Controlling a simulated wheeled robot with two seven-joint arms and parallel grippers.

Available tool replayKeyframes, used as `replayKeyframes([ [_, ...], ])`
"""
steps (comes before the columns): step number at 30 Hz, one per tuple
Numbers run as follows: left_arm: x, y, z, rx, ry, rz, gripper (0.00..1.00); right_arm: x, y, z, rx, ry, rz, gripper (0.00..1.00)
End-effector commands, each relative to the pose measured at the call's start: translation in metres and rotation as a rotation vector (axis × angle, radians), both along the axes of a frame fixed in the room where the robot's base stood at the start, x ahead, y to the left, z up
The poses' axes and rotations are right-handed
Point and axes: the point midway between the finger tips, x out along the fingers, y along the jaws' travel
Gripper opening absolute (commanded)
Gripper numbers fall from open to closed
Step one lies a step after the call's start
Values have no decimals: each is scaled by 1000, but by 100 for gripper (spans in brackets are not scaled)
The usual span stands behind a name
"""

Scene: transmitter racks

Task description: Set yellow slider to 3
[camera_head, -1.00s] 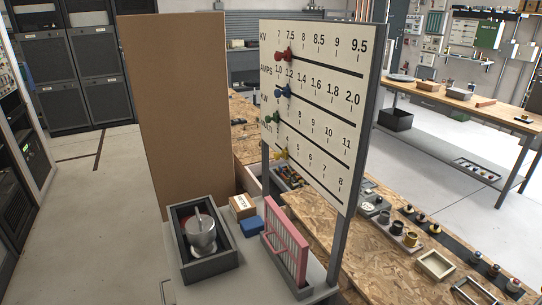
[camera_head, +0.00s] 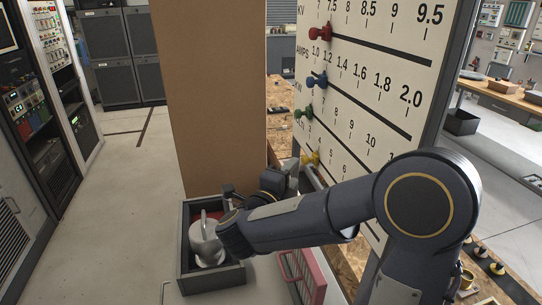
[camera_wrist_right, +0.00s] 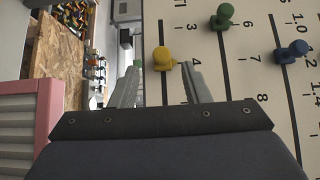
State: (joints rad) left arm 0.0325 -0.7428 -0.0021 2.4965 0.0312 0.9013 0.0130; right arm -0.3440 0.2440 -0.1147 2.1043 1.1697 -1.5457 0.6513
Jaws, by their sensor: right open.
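The yellow slider (camera_head: 311,158) sits on the lowest scale of the upright white board (camera_head: 350,100), at its left end. In the right wrist view the yellow slider (camera_wrist_right: 164,58) appears close to the 4 mark. My right gripper (camera_head: 292,172) is just in front of the slider, partly hidden by its own wrist in the head view. In the wrist view its two fingers (camera_wrist_right: 162,80) are spread apart, and the slider shows between and just beyond their tips. Contact cannot be told. My left gripper is not in view.
Red (camera_head: 320,33), blue (camera_head: 317,80) and green (camera_head: 304,111) sliders sit on the scales above. A pink rack (camera_head: 302,275) stands near the board's foot. A brown panel (camera_head: 208,90) stands to the left.

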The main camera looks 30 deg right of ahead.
Motion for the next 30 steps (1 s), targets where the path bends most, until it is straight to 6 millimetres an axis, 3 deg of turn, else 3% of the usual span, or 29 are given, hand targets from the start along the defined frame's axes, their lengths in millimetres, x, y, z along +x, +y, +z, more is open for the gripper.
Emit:
replayKeyframes([
  [5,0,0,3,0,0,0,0,-1,-10,1,-10,-9,-46,42],
  [18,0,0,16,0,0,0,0,28,-65,1,-10,-7,-42,42],
  [29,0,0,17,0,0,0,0,32,-70,0,-11,-8,-38,42],
  [30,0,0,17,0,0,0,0,31,-70,0,-11,-8,-38,37],
])
